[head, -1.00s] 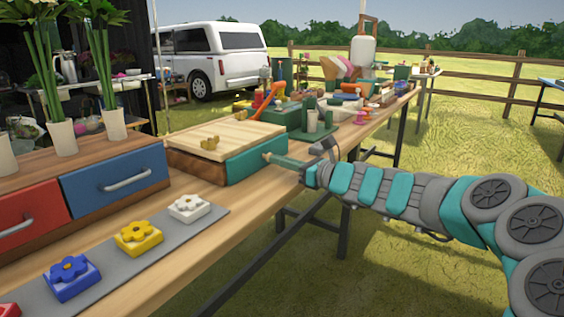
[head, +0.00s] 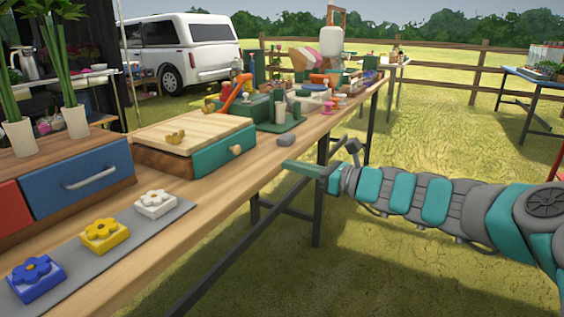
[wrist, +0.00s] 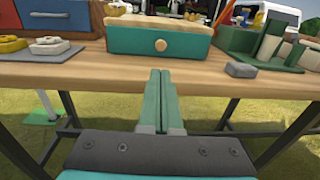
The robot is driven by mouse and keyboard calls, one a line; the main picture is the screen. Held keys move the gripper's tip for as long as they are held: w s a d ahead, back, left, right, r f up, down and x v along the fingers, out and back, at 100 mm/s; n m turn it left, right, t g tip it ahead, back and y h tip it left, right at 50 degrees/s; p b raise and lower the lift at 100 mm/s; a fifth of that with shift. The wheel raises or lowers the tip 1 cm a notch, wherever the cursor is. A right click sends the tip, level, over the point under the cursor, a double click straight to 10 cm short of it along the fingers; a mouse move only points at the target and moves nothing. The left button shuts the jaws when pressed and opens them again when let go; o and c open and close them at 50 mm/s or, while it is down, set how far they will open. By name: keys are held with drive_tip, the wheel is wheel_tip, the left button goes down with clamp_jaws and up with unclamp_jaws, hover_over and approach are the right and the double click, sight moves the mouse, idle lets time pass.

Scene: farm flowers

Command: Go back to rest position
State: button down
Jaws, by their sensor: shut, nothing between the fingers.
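My gripper (head: 290,166) is at the end of my grey and teal arm, just off the table's front edge in the head view. In the wrist view its two green fingers (wrist: 161,75) lie together, shut and empty. They point at the wooden box with a teal drawer (head: 224,152), which also shows in the wrist view (wrist: 135,41). The drawer's round wooden knob (head: 236,149) is clear of the fingers. The drawer looks closed, though I cannot be sure.
The wooden table (head: 190,205) holds a grey mat with white (head: 155,203), yellow (head: 105,235) and blue (head: 36,278) flower blocks. A blue drawer (head: 78,178) stands behind them. A small grey block (head: 285,140) lies near the front edge. Open grass lies to the right.

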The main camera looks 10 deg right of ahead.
drive_tip(key=s+a+f+n+g, duration=0.1)
drive_tip(key=s+a+n+g, duration=0.1)
drive_tip(key=s+a+n, duration=0.1)
drive_tip(key=s+a+f+n+g, duration=0.1)
drive_tip(key=s+a+n+g, duration=0.1)
drive_tip(key=s+a+n, duration=0.1)
drive_tip(key=s+a+f+n+g, duration=0.1)
drive_tip(key=s+a+n+g, duration=0.1)
drive_tip(key=s+a+n, duration=0.1)
drive_tip(key=shift+s+a+f, duration=0.15)
drive_tip(key=shift+s+a, duration=0.25)
drive_tip(key=shift+s, duration=0.1)
drive_tip(key=shift+s+a+f, duration=0.15)
drive_tip(key=shift+s+a, duration=0.25)
drive_tip(key=shift+s, duration=0.1)
drive_tip(key=s+a+f+n+g+h, duration=0.35)
drive_tip(key=s+f+n, duration=0.25)
drive_tip(key=s, duration=0.4)
drive_tip(key=s+d+f+n+g+h, duration=0.2)
drive_tip(key=s+d+f+n+h, duration=0.3)
drive_tip(key=s+d, duration=0.4)
drive_tip(key=s+d+f+n+g+h, duration=0.1)
drive_tip(key=s+d+f+n+h, duration=0.4)
drive_tip(key=s+d, duration=0.3)
drive_tip(key=s+f, duration=0.1)
drive_tip(key=s, duration=0.1)
drive_tip(key=shift+s+d+f+n+g, duration=0.15)
drive_tip(key=shift+s+d+n+g, duration=0.2)
drive_tip(key=shift+d+n, duration=0.05)
